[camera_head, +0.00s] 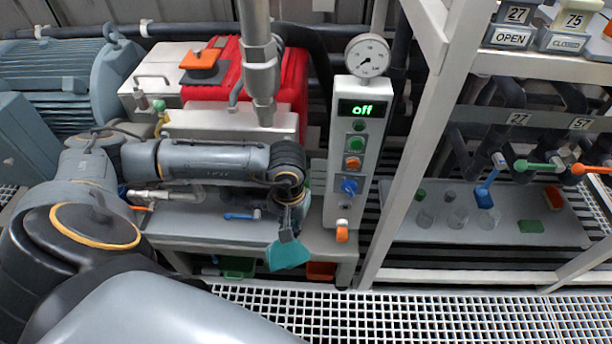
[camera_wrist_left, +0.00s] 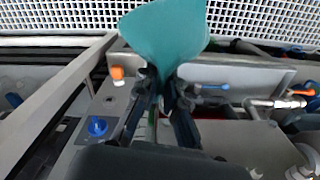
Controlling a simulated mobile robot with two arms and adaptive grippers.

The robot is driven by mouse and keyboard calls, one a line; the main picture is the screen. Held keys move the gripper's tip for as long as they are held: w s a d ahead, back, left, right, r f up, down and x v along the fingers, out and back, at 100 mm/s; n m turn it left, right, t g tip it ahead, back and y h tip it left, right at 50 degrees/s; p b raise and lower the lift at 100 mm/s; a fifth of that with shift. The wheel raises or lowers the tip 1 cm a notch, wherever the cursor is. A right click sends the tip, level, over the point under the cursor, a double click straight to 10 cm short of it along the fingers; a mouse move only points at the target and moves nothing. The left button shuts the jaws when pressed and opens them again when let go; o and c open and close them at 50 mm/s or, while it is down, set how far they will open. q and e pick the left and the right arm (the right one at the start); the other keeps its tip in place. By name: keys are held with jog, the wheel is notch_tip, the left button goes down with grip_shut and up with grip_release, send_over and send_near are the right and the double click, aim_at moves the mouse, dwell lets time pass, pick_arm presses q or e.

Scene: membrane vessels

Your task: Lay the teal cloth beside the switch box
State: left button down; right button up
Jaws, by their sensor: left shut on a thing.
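The teal cloth (camera_head: 288,254) hangs from my left gripper (camera_head: 287,226), in front of the bench edge and to the left of the switch box. In the left wrist view, the cloth (camera_wrist_left: 168,32) is pinched between the fingertips of my left gripper (camera_wrist_left: 167,88) and spreads beyond them. The switch box (camera_head: 353,150) is a grey upright panel with an "off" display, a green and an orange button and a blue knob. Its blue knob also shows in the left wrist view (camera_wrist_left: 97,127). My right gripper is in neither view.
A grey bench (camera_head: 215,222) carries a blue-handled valve (camera_head: 241,216). An orange-capped fitting (camera_head: 342,232) sits at the foot of the switch box. A white frame post (camera_head: 402,165) stands to its right. Green and orange bins (camera_head: 239,267) are under the bench. Floor grating (camera_head: 440,318) lies in front.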

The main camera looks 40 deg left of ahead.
pick_arm(q)
jog(key=w+a+f+n+b, duration=0.25)
jog(key=a+f+b, duration=0.35)
jog(key=f+b, duration=0.3)
jog(key=w+a+f+n+b, duration=0.25)
jog(key=a+f+b, duration=0.35)
jog(key=f+b, duration=0.3)
jog(key=shift+n, duration=0.4)
jog(key=w+d+f+b, duration=0.2)
jog(key=w+f, duration=0.1)
jog(key=w+d+f+b, duration=0.1)
jog(key=w+d+f, duration=0.2)
jog(key=w+f, duration=0.1)
jog(key=w+d+f+b, duration=0.2)
jog(key=w+d+f, duration=0.1)
jog(key=w+f, duration=0.1)
jog(key=shift+d+f+b, duration=0.15)
jog(key=shift+b, duration=0.2)
jog(key=shift+f, duration=0.25)
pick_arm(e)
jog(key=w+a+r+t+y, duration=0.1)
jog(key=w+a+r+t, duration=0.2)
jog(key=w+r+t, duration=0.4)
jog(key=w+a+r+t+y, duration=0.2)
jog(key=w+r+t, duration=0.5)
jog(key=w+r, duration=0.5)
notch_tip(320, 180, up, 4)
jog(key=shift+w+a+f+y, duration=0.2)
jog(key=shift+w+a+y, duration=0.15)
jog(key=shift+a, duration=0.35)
